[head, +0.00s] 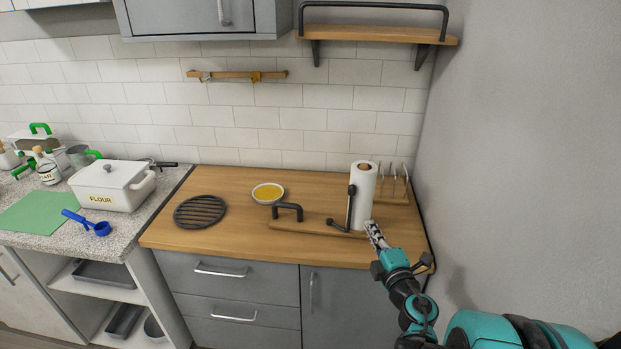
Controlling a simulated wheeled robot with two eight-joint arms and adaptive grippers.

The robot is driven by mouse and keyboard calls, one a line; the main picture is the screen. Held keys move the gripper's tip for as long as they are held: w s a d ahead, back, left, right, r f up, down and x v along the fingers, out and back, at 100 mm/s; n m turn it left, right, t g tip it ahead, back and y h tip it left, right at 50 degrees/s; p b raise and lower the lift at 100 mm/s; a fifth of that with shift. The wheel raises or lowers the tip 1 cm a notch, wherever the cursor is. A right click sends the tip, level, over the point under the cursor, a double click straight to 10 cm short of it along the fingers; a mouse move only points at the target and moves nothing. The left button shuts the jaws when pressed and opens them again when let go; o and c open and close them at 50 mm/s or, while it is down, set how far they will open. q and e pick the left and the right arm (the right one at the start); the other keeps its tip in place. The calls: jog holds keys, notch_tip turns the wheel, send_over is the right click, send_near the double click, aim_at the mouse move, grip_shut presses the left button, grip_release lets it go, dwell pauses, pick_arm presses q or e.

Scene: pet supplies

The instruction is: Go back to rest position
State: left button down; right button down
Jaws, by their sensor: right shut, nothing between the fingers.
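My right gripper (374,232) is at the right end of the wooden counter, its arm coming in from the lower right. It is shut, with nothing between its fingers. Its tip is just in front of the base of a white paper towel roll (363,195), which stands upright; I cannot tell whether they touch. My left gripper is not in view.
The wooden counter (235,238) holds a black round trivet (200,211), a yellow-filled bowl (268,193), a board with black handles (300,228) and a rack (393,185). A flour pot (112,186) and blue scoop (98,228) are left. A grey wall (520,150) bounds the right.

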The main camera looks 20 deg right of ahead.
notch_tip(320, 180, up, 5)
jog(key=a+m+h, duration=0.1)
jog(key=m+h, duration=0.2)
jog(key=m, duration=0.4)
jog(key=s+a+f+m+g+y, duration=0.3)
jog(key=s+a+f+m+g, duration=0.1)
jog(key=a, duration=0.7)
jog(key=s+a+f+m+g+y, duration=0.4)
jog(key=s+a+f+g, duration=0.2)
jog(key=s+a+f, duration=0.3)
jog(key=shift+a, duration=1.25)
